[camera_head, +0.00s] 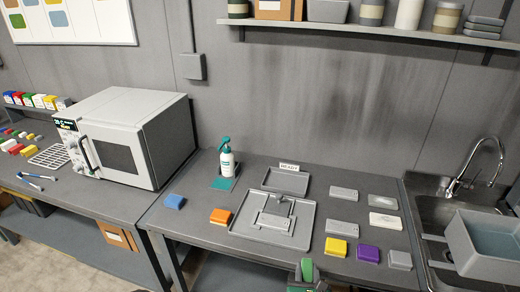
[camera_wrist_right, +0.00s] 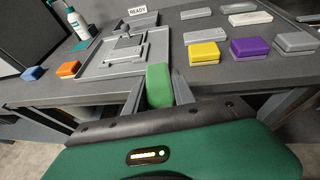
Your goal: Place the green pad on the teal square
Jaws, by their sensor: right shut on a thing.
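The green pad (camera_wrist_right: 158,86) is clamped upright between the two fingers of my right gripper (camera_wrist_right: 158,96). In the head view, the pad (camera_head: 307,269) shows at the bottom edge, in front of the table's near edge. The teal square (camera_head: 222,183) lies on the table at the back left, with a white spray bottle (camera_head: 226,161) with a teal top standing on or directly behind it. In the right wrist view, the bottle (camera_wrist_right: 76,22) is at the upper left, well away from the pad. My left gripper is not in view.
A grey fixture tray (camera_head: 244,232) fills the table's middle. Blue (camera_head: 174,201), orange (camera_head: 220,216), yellow (camera_head: 336,247) and purple (camera_head: 368,253) pads lie around it, with several grey ones at right. A white oven (camera_head: 128,137) stands left, a sink (camera_head: 432,218) right.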

